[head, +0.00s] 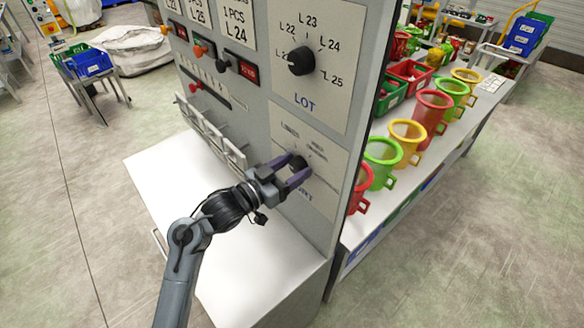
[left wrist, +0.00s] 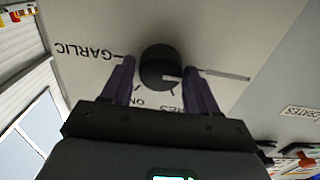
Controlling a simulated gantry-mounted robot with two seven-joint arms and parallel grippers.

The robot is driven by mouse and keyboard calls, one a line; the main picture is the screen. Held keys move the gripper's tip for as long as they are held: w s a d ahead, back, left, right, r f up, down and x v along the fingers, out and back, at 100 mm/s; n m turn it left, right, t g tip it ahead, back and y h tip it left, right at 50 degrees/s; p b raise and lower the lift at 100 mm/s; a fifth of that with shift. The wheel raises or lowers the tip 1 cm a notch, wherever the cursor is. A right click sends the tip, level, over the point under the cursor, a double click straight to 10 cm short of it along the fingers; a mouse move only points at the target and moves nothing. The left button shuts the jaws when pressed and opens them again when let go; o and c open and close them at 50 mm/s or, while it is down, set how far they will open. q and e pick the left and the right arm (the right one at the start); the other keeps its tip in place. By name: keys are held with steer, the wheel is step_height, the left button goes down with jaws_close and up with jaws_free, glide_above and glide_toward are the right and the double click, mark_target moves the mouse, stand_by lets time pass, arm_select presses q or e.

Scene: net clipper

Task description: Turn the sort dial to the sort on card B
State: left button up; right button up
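The sort dial (head: 298,161) is a dark round knob on the lower plate of the grey panel. In the left wrist view the knob (left wrist: 160,64) shows close up, with GARLIC printed upside down on its left. Other labels below it are partly hidden by my gripper, and I cannot tell its setting. My left gripper (head: 299,168) is open, with its purple fingers (left wrist: 159,75) on either side of the knob; narrow gaps seem to show. Cards (head: 238,22) at the panel's top are cut off, and no letter B is readable. My right gripper is not in view.
The lot dial (head: 301,61) sits above on the same panel. Several small levers (head: 222,63) and a white rack (head: 212,133) are to the left. A white ledge (head: 165,170) juts out below. Coloured cups (head: 408,135) stand on a bench right of the panel.

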arm_select(q)
steer(key=c, duration=0.7)
